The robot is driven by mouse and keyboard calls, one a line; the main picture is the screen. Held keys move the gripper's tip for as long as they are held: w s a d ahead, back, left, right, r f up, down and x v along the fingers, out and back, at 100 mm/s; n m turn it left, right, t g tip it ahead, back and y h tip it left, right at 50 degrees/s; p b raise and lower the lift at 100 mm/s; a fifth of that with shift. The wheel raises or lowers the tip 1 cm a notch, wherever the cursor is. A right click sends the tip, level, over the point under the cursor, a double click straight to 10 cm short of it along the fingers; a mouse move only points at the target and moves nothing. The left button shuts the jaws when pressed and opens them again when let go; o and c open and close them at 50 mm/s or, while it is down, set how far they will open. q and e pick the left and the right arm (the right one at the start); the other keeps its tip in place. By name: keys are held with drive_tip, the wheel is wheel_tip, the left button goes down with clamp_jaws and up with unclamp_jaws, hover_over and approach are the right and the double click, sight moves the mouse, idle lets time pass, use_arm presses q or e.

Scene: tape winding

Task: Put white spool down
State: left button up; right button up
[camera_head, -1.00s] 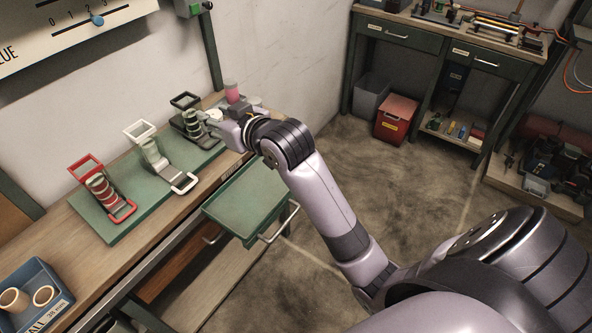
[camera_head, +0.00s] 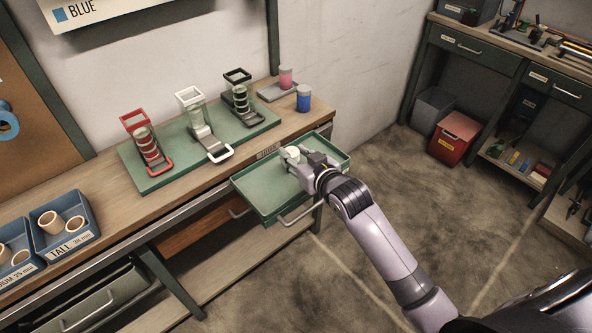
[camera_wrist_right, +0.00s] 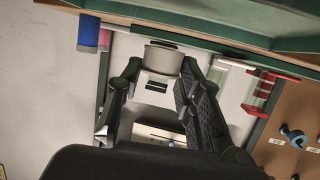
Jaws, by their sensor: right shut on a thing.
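The white spool (camera_head: 292,154) is between the fingers of my right gripper (camera_head: 297,165), over the green tray (camera_head: 258,194) that sticks out from the front of the workbench. My right gripper is shut on the spool. In the right wrist view the white spool (camera_wrist_right: 163,61) shows upright between the two dark fingers of the right gripper (camera_wrist_right: 161,72). The fingers hide part of its side, and I cannot tell whether its base touches the tray. My left gripper is not in view.
Red (camera_head: 148,148), white (camera_head: 205,130) and black (camera_head: 240,98) framed stands sit on a green mat (camera_head: 165,178) on the workbench. A blue spool (camera_head: 304,98) and a pink spool (camera_head: 285,77) stand at its right end. The tray's left half is empty.

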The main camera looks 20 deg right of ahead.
drive_tip(key=shift+f+b, duration=0.3)
drive_tip(key=shift+f, duration=2.45)
drive_tip(key=o, duration=0.9)
drive_tip(key=shift+c, duration=0.2)
drive_tip(key=shift+r, duration=0.25)
drive_tip(key=v, duration=1.2)
drive_tip(key=shift+d, duration=0.1)
